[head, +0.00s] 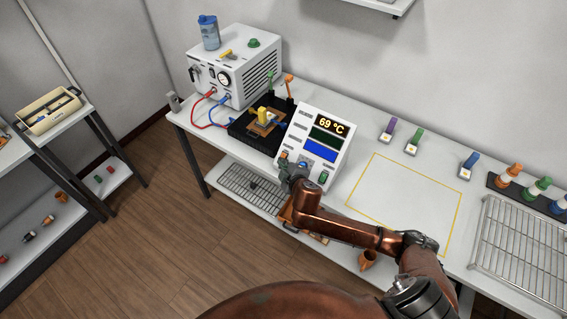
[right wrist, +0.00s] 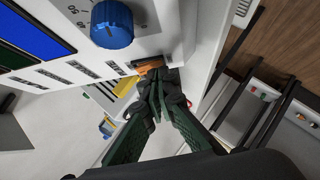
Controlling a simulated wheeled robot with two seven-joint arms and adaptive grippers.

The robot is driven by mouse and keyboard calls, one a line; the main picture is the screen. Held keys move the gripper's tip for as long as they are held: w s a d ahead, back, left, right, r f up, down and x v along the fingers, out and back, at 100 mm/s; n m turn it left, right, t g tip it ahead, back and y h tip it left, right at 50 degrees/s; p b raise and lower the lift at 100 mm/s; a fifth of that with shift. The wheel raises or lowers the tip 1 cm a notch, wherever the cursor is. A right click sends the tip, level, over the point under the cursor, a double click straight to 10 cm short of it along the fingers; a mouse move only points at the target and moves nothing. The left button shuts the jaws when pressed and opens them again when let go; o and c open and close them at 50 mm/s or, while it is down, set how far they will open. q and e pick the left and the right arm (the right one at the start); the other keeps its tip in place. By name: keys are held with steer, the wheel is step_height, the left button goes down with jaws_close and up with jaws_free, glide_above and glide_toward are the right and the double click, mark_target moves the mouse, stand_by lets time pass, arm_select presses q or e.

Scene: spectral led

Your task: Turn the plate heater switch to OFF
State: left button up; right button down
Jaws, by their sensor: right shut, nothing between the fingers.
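The white control box (head: 306,119) stands on the bench, its sloped face reading 69 °C in the head view. Its blue knob (right wrist: 112,24) shows in the right wrist view, with an orange switch (right wrist: 149,66) near the face's edge. A green switch (head: 323,177) sits low on the face in the head view. My left gripper is not in view.
A black heater plate (head: 244,130) with a yellow block stands left of the box. A white power unit (head: 237,75) with red and blue cables is behind it. A yellow-outlined area (head: 405,205) to the right is clear. A wire rack (head: 520,250) lies at far right.

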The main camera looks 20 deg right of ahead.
steer(key=a+p+v, duration=0.2)
steer(key=p+v, duration=0.2)
steer(key=v, duration=0.8)
steer(key=shift+r, duration=0.25)
steer(key=shift+s, duration=0.1)
stand_by(1.1)
